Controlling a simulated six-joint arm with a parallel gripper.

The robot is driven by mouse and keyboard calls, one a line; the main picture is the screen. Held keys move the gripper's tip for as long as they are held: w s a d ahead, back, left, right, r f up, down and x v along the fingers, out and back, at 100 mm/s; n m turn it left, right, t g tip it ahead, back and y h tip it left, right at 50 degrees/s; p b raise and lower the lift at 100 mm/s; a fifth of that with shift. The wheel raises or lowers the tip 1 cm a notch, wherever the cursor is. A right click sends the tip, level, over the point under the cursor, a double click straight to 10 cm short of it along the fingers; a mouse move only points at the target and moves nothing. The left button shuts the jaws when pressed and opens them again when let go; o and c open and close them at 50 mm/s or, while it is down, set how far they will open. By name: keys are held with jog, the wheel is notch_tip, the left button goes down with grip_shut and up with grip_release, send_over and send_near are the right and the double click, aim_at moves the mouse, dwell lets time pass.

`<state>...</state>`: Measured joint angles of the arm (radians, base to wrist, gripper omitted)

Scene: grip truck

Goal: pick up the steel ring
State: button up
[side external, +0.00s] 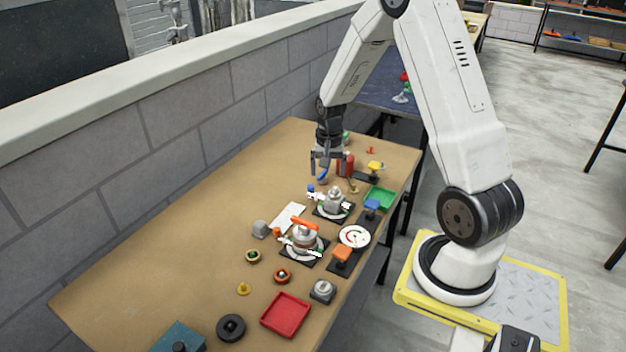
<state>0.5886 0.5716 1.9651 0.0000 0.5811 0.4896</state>
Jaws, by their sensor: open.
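My gripper (327,165) points down over the far part of the brown table, with its fingers apart. A small blue curved piece (322,176) shows just below the fingers; I cannot tell whether it touches them. I cannot pick out the steel ring with certainty. Silvery round parts sit on two dark square bases, one with the farther assembly (334,201) and one with the nearer assembly (303,239). A grey block with a round top (323,290) stands near the right edge. Small ring-shaped pieces (252,257) lie left of the nearer assembly.
The table (150,270) is bare at its left. A red cylinder (346,164) stands close to the right of my gripper. A green tray (379,197), a white dial (354,237) and a red tray (286,314) line the right side. A grey block wall (170,140) runs along the left.

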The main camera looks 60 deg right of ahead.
aim_at(335, 187)
jog(key=d, duration=0.1)
jog(key=d+f+m, duration=0.1)
jog(key=d, duration=0.1)
jog(key=shift+s+d+f, duration=0.15)
jog(key=shift+s, duration=0.2)
jog(key=shift+f, duration=1.35)
jog(key=shift+f, duration=0.1)
jog(key=shift+f, duration=2.45)
grip_shut()
jog(key=shift+r, duration=0.1)
